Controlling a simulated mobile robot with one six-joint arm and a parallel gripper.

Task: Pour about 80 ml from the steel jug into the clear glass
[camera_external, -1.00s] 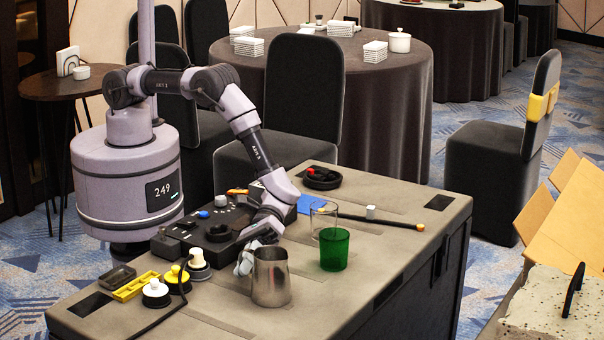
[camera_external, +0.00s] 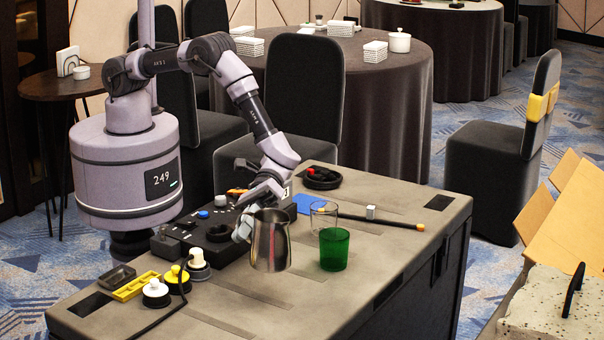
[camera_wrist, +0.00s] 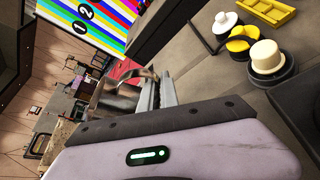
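The steel jug (camera_external: 269,243) is upright and lifted above the table top in the external view. My gripper (camera_external: 243,230) is at the jug's left side, shut on it, probably at its handle; the fingertips are partly hidden. In the wrist view the jug (camera_wrist: 116,101) shows beyond my gripper fingers (camera_wrist: 157,92). The clear glass (camera_external: 323,215) stands upright on the table, right of and behind the jug. A green glass (camera_external: 334,249) stands close in front of it and partly hides it. The liquid inside the jug cannot be seen.
A dark control box (camera_external: 212,232) lies behind my gripper. White and yellow capped pieces (camera_external: 156,292) and a yellow tray (camera_external: 135,286) are at the left. The front table area is clear.

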